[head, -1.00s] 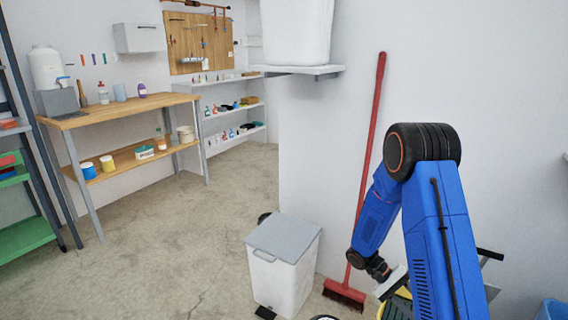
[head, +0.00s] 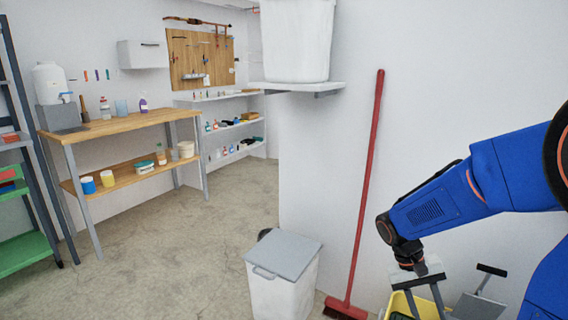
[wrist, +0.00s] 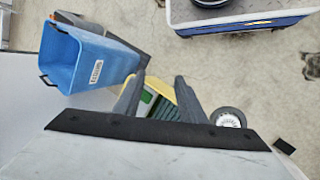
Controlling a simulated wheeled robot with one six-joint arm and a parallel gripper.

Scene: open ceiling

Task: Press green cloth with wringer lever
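The yellow mop bucket (head: 428,308) stands at the bottom edge of the head view, partly cut off. Behind it is a grey wringer (head: 477,306) with a lever (head: 491,270) that has a black crossbar handle.
A blue bin (wrist: 85,60) lies left in the wrist view. A white lidded bin (head: 283,280) and a red broom (head: 364,200) stand left of the bucket along the wall. A shelf (head: 300,87) holds a white tub above. The floor at left is open.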

